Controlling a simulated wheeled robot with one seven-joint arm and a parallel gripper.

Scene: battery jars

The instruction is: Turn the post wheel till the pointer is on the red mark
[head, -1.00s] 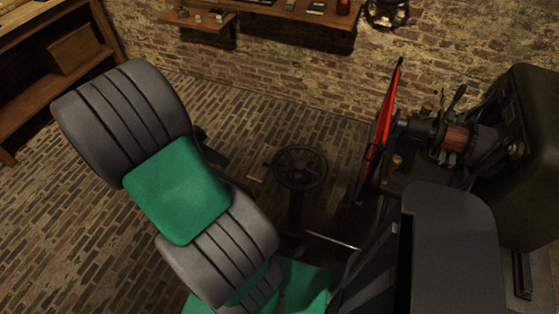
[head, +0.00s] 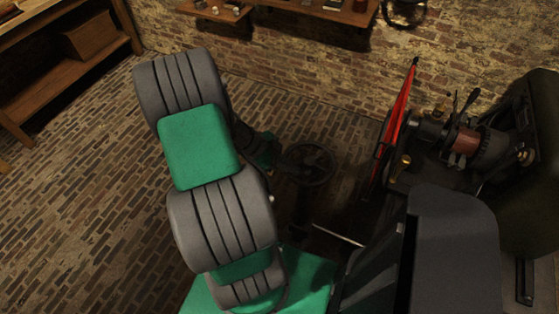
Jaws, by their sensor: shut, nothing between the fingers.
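The post wheel (head: 308,163) is a dark spoked handwheel, lying roughly level on top of a dark upright post (head: 299,212) in the middle of the head view. My gripper (head: 284,161) is small and dark at the end of my grey and green arm. It is at the left side of the wheel's rim, shut and empty. I cannot tell whether it touches the rim. My arm covers the floor and anything just left of the wheel. I cannot make out the pointer or the red mark.
A machine with a large red wheel (head: 397,125) and a copper-coloured coil (head: 466,141) stands close on the right. A brick wall with a wooden shelf (head: 328,12) is behind. A wooden rack (head: 70,85) stands at the far left. The brick floor at left is clear.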

